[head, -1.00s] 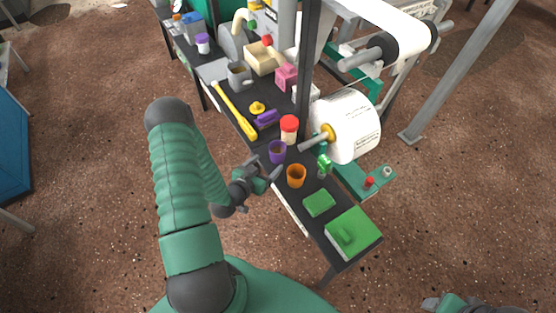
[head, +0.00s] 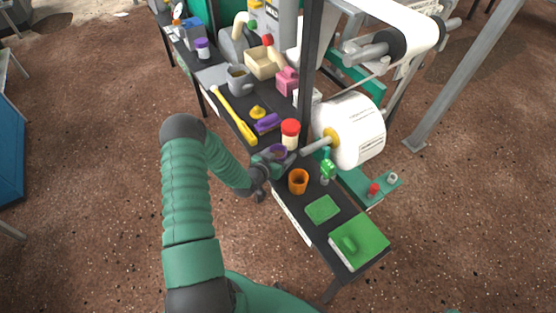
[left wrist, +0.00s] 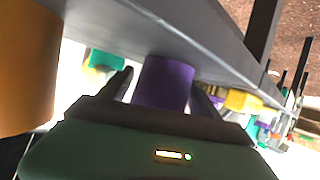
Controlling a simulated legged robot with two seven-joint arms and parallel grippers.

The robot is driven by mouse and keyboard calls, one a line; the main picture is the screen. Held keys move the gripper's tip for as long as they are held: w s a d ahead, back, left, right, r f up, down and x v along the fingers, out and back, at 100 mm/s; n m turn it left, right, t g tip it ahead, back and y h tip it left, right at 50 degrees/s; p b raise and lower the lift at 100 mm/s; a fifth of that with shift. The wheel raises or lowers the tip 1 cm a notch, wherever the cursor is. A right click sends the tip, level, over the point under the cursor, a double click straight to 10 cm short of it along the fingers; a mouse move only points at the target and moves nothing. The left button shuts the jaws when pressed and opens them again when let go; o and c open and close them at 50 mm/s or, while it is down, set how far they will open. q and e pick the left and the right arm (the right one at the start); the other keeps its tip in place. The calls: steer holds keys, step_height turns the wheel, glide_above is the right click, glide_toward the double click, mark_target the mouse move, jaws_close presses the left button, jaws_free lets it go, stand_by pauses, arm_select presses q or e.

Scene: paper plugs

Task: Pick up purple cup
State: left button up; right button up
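The purple cup (head: 279,151) stands on the dark table, just in front of the red-lidded jar. My left gripper (head: 276,163) is at the cup, with its fingers around it in the head view. In the left wrist view the purple cup (left wrist: 163,83) is between the two dark fingers (left wrist: 160,88), one on each side. The fingers look spread, with a small gap on the left side of the cup. The cup's lower part is hidden by the gripper body. My right gripper is not in view.
An orange cup (head: 298,181) stands close beside the gripper, and looms at the left of the wrist view. The red-lidded jar (head: 290,134) is just behind. A purple stapler-like object (head: 267,123) and yellow bat (head: 235,115) lie farther along. A green sponge (head: 323,209) is nearer.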

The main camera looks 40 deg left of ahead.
arm_select(q)
steer(key=shift+a+f, duration=0.1)
steer(key=shift+c, duration=2.3)
steer(key=shift+d+r, duration=0.25)
steer(key=shift+d, duration=0.05)
steer(key=c, duration=0.5)
steer(key=shift+c, duration=1.4)
steer(key=shift+a, duration=0.15)
step_height(320, 180, up, 10)
steer(key=p, duration=0.5)
steer(key=d+r+m+h, duration=0.4)
steer(key=d, duration=0.5)
steer(key=s+d+r+m+g+h, duration=0.2)
steer(key=s+d+m+h, duration=0.2)
steer(key=d, duration=0.5)
steer(key=s+d+r+m+g+h, duration=0.2)
steer(key=s+d+m+h, duration=0.3)
steer(key=s+d, duration=0.3)
steer(key=shift+s+d+r+g+h, duration=0.15)
steer(key=shift+s+d+g+h, duration=0.25)
steer(key=shift+s+g, duration=0.2)
step_height(320, 180, up, 23)
steer(key=p, duration=2.8)
steer(key=shift+d, duration=0.1)
steer(key=shift+f, duration=0.2)
